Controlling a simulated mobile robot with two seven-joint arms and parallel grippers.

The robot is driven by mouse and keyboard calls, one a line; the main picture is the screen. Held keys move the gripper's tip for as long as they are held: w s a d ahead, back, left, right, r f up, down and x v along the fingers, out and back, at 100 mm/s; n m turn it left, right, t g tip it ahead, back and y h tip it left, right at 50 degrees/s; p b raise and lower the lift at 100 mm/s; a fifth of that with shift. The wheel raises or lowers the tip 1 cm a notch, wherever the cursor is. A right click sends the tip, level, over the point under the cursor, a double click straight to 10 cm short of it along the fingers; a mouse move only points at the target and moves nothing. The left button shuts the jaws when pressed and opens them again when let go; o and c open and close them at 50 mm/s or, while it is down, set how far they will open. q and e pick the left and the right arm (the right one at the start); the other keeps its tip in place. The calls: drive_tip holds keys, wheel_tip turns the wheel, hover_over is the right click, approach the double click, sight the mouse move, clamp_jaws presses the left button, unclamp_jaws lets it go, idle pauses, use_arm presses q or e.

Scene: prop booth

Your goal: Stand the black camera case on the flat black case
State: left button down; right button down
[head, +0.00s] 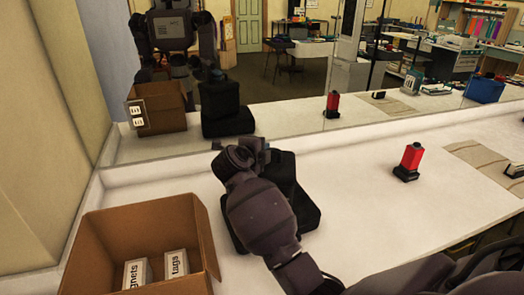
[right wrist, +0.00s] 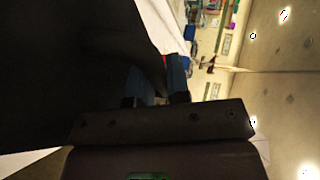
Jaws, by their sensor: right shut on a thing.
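The black camera case (head: 283,167) is upright in the head view, partly hidden behind my right arm. The flat black case (head: 305,217) lies on the white counter beneath it. My right gripper (head: 240,155) is at the top of the camera case and shut on it. In the right wrist view the camera case (right wrist: 50,70) is a dark mass left of the gripper's fingers (right wrist: 157,88). In the mirror the camera case appears upright over the flat case, with no clear gap. I cannot tell whether its full weight rests there. My left gripper is not in view.
An open cardboard box (head: 205,240) with small white boxes labelled "tags" (head: 176,266) and "magnets" (head: 137,273) stands at the front left. A red item on a black base (head: 409,160) stands to the right. A mirror (head: 290,90) runs behind the white counter (head: 365,205).

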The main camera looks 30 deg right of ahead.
drive_tip(key=c, duration=1.1)
unclamp_jaws()
